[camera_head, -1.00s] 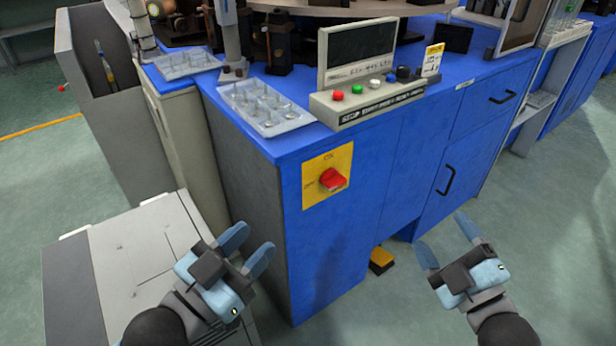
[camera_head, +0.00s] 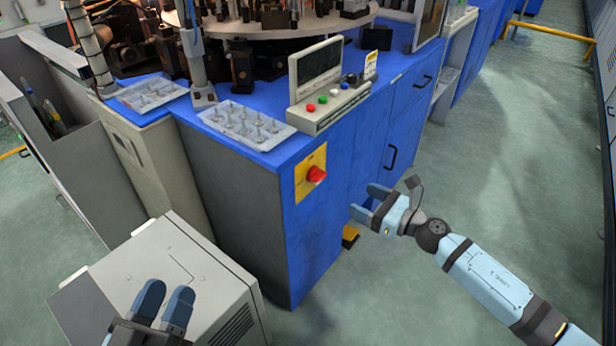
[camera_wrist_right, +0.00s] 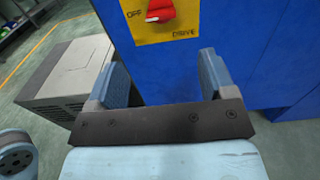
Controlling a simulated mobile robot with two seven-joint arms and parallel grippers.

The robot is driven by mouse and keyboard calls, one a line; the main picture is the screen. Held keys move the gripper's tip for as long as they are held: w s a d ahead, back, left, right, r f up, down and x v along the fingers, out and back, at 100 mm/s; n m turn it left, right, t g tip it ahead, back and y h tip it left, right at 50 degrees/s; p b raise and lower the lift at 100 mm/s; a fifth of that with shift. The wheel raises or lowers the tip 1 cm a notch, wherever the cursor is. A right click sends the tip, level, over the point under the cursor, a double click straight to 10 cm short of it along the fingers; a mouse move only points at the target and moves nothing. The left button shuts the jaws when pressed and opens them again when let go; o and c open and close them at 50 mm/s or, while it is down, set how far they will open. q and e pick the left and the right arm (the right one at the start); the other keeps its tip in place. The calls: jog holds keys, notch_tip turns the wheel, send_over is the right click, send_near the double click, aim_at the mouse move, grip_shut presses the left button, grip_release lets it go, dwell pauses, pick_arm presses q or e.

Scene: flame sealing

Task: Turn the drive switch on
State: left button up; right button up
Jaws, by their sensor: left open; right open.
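The drive switch is a red rotary knob (camera_head: 316,174) on a yellow plate (camera_head: 302,187) on the blue cabinet's side. In the right wrist view the red knob (camera_wrist_right: 160,10) is at the top edge, partly cut off, and its yellow plate (camera_wrist_right: 150,34) reads OFF and DRIVE. My right gripper (camera_head: 363,204) is open and empty, to the right of and a little below the knob, apart from it. Its two fingers (camera_wrist_right: 158,80) show below the plate in the wrist view. My left gripper (camera_head: 166,296) is open and empty, over the light grey box at lower left.
The blue cabinet (camera_head: 240,200) carries a control panel with coloured buttons (camera_head: 327,100) and a clear parts tray (camera_head: 246,126). A grey box (camera_head: 215,260) stands in front at left. A yellow pedal (camera_head: 350,236) lies on the floor. Open floor (camera_head: 470,210) is at right.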

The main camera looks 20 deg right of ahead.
aim_at(322, 179)
jog(key=x, duration=1.3)
jog(key=shift+w+a, duration=0.1)
jog(key=shift+w, duration=0.1)
jog(key=c, duration=0.9)
